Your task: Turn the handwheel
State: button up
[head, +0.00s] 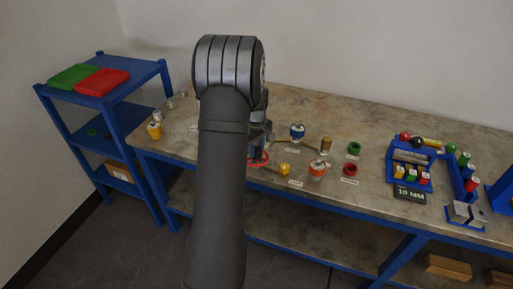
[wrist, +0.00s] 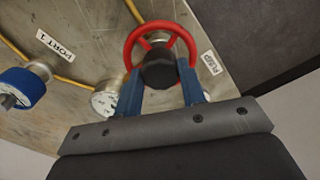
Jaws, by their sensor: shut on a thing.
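The red handwheel (wrist: 161,29) shows near the top middle of the wrist view, with a dark round hub at its centre. My gripper (wrist: 161,88) has its two blue fingers at the wheel's near side, one on each side of the dark hub, shut on the handwheel. In the head view, a small part of the red handwheel (head: 257,159) shows on the bench just right of my arm. My arm hides most of the gripper and wheel there.
A gauge (wrist: 106,98) and a blue-capped vessel (wrist: 22,88) stand left of the wheel, with yellow pipes between. The bench (head: 345,125) also carries a blue vessel (head: 297,131), an orange-banded vessel (head: 317,170), green and red rings, and a blue tool rack (head: 424,186) at right.

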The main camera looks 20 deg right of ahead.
jog(key=shift+m, duration=0.4)
jog(key=m, duration=0.4)
jog(key=shift+m, duration=0.3)
jog(key=m, duration=1)
jog(key=shift+m, duration=0.4)
jog(key=m, duration=0.5)
jog(key=shift+m, duration=0.3)
jog(key=o, duration=1)
